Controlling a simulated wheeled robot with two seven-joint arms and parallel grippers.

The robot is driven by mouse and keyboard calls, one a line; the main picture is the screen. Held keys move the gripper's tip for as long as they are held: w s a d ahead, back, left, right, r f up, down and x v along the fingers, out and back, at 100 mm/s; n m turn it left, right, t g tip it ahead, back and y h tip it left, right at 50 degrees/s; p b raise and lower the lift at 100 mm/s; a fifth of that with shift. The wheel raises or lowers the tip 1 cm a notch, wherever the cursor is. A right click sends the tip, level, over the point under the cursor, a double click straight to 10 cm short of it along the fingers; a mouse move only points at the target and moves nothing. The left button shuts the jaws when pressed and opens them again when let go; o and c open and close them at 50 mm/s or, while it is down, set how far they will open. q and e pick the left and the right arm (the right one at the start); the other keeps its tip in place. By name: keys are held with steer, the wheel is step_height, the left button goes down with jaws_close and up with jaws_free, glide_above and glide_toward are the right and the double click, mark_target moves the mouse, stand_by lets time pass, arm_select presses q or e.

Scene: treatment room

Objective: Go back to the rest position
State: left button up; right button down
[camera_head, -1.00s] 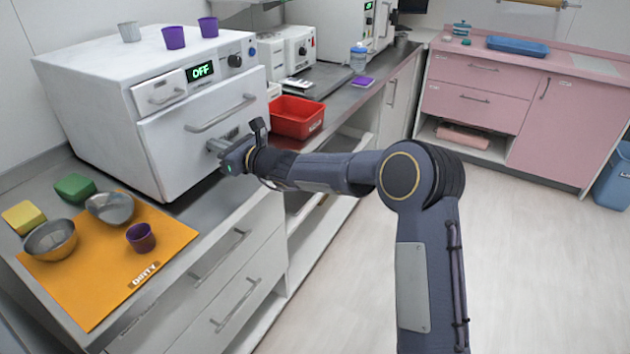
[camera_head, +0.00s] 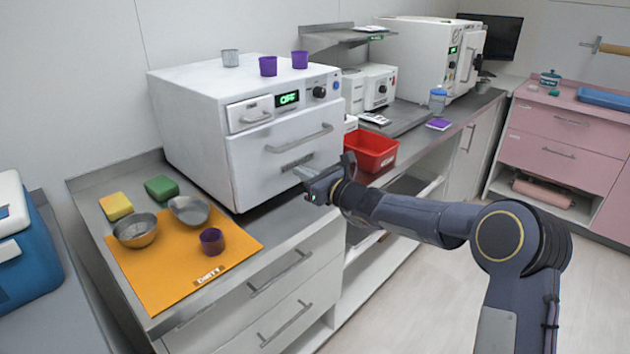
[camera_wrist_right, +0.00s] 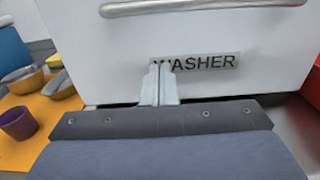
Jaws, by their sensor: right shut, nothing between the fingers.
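My right gripper (camera_head: 304,174) is in front of the white washer (camera_head: 190,125), below its door handle (camera_head: 300,138). In the right wrist view the two fingertips (camera_wrist_right: 158,85) are together and empty, in front of the WASHER label (camera_wrist_right: 205,62) on the closed door. I cannot tell whether they touch the door. My right arm reaches in from the lower right. The washer display reads OFF. My left gripper is not in view.
An orange DIRTY mat (camera_head: 165,285) holds two metal bowls and a purple cup (camera_head: 212,242). Two sponges lie behind it. Several cups stand on the washer. A red bin (camera_head: 372,152) is right of the gripper. A blue cooler (camera_head: 25,250) is at left. Floor at lower right is clear.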

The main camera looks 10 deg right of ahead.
steer(key=b+v, duration=0.1)
steer(key=v, duration=0.8)
steer(key=s+a+r+n+g+p, duration=0.1)
steer(key=s+r+n+g+p, duration=0.25)
steer(key=s+n, duration=0.45)
steer(key=s+r+n+g+p, duration=0.2)
steer(key=s+r+n, duration=0.3)
steer(key=s, duration=0.5)
steer(key=s+d+f+n+g+h+p, duration=0.1)
steer(key=s+d+f+n+h+p, duration=0.1)
steer(key=s+n, duration=0.5)
steer(key=s+d+f+n+g+h+p, duration=0.2)
steer(key=s+d+f+n+h, duration=0.3)
steer(key=s, duration=1)
steer(key=shift+s+d+f+n+p, duration=0.4)
steer(key=shift+d+f+n, duration=0.25)
steer(key=shift+d+n, duration=0.25)
steer(key=shift+w+a, duration=0.1)
